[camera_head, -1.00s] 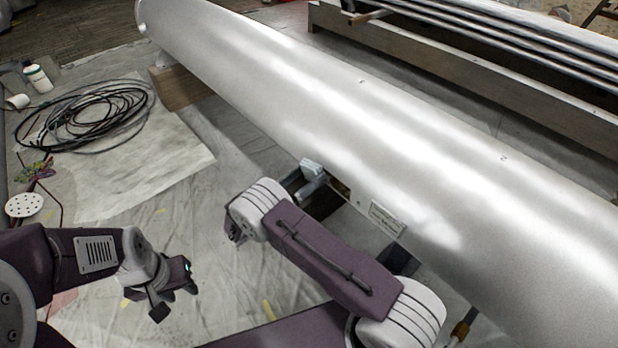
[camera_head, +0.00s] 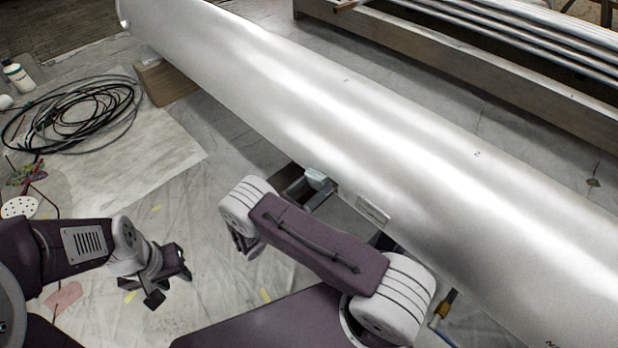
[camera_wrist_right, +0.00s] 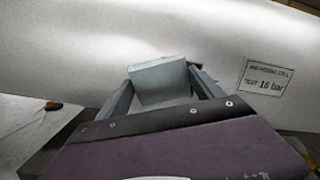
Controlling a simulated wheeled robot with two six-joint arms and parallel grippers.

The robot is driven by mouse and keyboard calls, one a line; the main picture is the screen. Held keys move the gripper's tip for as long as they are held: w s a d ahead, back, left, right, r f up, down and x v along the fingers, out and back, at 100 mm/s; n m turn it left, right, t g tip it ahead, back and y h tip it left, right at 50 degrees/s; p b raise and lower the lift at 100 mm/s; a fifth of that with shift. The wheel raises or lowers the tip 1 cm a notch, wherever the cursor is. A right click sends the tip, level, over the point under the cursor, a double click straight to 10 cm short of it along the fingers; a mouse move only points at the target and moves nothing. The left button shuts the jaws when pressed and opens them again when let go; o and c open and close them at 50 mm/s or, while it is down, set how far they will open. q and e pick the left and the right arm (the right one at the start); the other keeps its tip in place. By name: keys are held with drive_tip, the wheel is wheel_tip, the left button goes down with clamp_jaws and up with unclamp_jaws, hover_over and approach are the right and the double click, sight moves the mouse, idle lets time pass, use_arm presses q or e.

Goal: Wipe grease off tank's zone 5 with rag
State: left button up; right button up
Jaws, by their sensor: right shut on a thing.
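The tank (camera_head: 330,110) is a long silvery cylinder running from upper left to lower right in the head view. Small dark marks show on it, one like a 2; I cannot make out a zone 5 or clear grease. My right gripper (camera_head: 318,186) is shut on a pale grey-blue rag (camera_head: 316,177) at the tank's near lower side. In the right wrist view the rag (camera_wrist_right: 160,80) sits between both fingers in front of the tank wall; I cannot tell whether it touches. My left gripper (camera_head: 170,284) is empty, its fingers apart, low over the floor, away from the tank.
A label plate (camera_head: 372,211) is on the tank right of the rag; it reads 16 bar in the wrist view. A wooden block (camera_head: 166,82) supports the far end. Coiled cable (camera_head: 75,115) and a white bottle (camera_head: 18,77) lie left. A long pipe crate (camera_head: 480,80) stands behind.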

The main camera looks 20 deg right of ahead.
drive_tip(key=shift+s+d+r+p, duration=0.1)
drive_tip(key=shift+s+d+p, duration=0.15)
drive_tip(key=shift+s+p, duration=0.25)
drive_tip(key=shift+s+d+r+p, duration=0.1)
drive_tip(key=shift+s+d+p, duration=0.15)
drive_tip(key=shift+s+p, duration=0.25)
drive_tip(key=shift+s+d+f, duration=0.2)
drive_tip(key=shift+s+d, duration=0.05)
drive_tip(key=shift+s, duration=0.35)
drive_tip(key=shift+s+d+r+p, duration=0.1)
drive_tip(key=shift+s+d+p, duration=0.15)
drive_tip(key=shift+s+p, duration=0.35)
drive_tip(key=shift+s+d+p, duration=0.2)
drive_tip(key=shift+s+p, duration=0.25)
drive_tip(key=shift+s, duration=0.1)
drive_tip(key=shift+s+d, duration=0.2)
drive_tip(key=shift+s, duration=0.25)
drive_tip(key=shift+a+f, duration=0.25)
drive_tip(key=shift+a, duration=0.05)
drive_tip(key=b, duration=0.2)
approach(340, 191)
drive_tip(key=shift+w+d+f, duration=0.15)
drive_tip(key=shift+d, duration=0.05)
